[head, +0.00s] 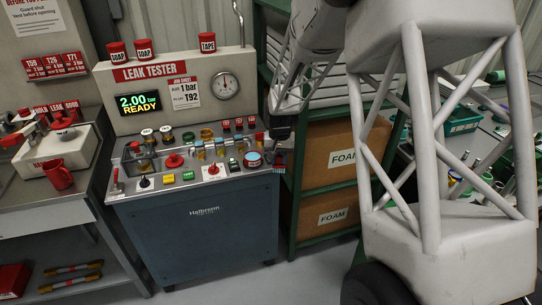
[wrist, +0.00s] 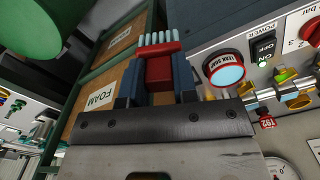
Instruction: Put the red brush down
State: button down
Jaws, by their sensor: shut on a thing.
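My gripper (wrist: 157,84) is shut on the red brush (wrist: 159,68) in the wrist view. Its red body sits between the two dark fingers, with pale blue bristles pointing away from my gripper. In the head view my gripper (head: 280,130) is at the right edge of the leak tester (head: 215,215), close to its control top. The brush is small and mostly hidden there. A red-rimmed soap tin (wrist: 224,72) with light blue contents is just right of the brush in the wrist view. It also shows in the head view (head: 252,159), left of my gripper.
A green rack (head: 289,215) with foam boxes (head: 330,155) stands right of the tester. Valves, knobs and a power switch (wrist: 264,46) crowd the tester top. A red mug (head: 59,176) stands on the left bench. Grey floor shows in front.

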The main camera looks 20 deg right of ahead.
jog(key=w+d+f, duration=0.1)
jog(key=w, duration=1.4)
jog(key=shift+d+f, duration=0.2)
jog(key=shift+d, duration=0.2)
jog(key=shift+w+f, duration=0.2)
jog(key=shift+f, duration=0.7)
jog(key=shift+w+f, duration=0.2)
jog(key=shift+f, duration=0.7)
jog(key=shift+f, duration=0.6)
jog(key=c, duration=0.9)
grip_release()
jog(key=shift+r, duration=0.1)
notch_tip(320, 180, up, 13)
